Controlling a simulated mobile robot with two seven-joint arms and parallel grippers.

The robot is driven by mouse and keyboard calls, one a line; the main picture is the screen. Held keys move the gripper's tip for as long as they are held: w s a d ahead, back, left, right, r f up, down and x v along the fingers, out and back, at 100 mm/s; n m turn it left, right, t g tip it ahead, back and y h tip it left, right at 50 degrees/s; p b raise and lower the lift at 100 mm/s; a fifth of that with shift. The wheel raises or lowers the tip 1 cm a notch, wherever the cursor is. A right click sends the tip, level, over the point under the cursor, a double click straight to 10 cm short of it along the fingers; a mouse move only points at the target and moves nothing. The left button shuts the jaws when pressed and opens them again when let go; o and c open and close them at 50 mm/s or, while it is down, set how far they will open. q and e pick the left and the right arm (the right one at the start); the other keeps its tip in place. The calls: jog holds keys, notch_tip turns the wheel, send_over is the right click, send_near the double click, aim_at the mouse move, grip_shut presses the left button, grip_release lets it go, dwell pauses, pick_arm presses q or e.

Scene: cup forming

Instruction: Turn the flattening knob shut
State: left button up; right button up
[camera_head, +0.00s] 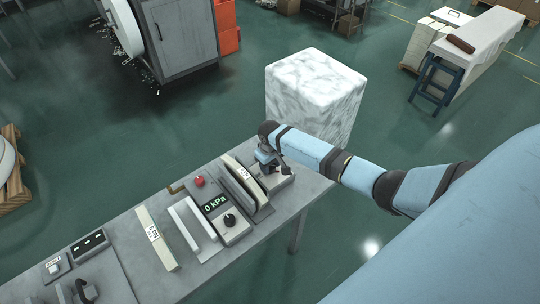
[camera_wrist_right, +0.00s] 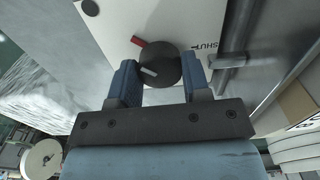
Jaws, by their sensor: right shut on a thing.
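The flattening knob (camera_wrist_right: 161,65) is a dark round knob on a pale plate (camera_wrist_right: 120,25) in the right wrist view. A red mark (camera_wrist_right: 138,42) sticks out at its upper left, and the printed word SHUT (camera_wrist_right: 210,45) is at its right, away from the red mark. My right gripper (camera_wrist_right: 158,79) has one blue finger on each side of the knob and is shut on it. In the head view my right gripper (camera_head: 268,160) is over a small box (camera_head: 281,180) at the table's far end, and the arm hides the knob. My left gripper is not in view.
The grey table (camera_head: 150,258) also carries a 0 kPa display (camera_head: 215,201), another black knob (camera_head: 229,220), a red button (camera_head: 199,181) and pale bars. A marble-like block (camera_head: 315,85) stands behind the arm. A grey machine (camera_head: 180,40) is at the back left.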

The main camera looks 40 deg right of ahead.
jog(key=m, duration=0.3)
jog(key=shift+m, duration=0.4)
jog(key=m, duration=0.3)
jog(key=shift+m, duration=0.3)
jog(key=m, duration=1.3)
jog(key=shift+m, duration=0.3)
jog(key=m, duration=0.5)
jog(key=shift+m, duration=0.7)
jog(key=shift+r, duration=0.1)
jog(key=o, duration=0.9)
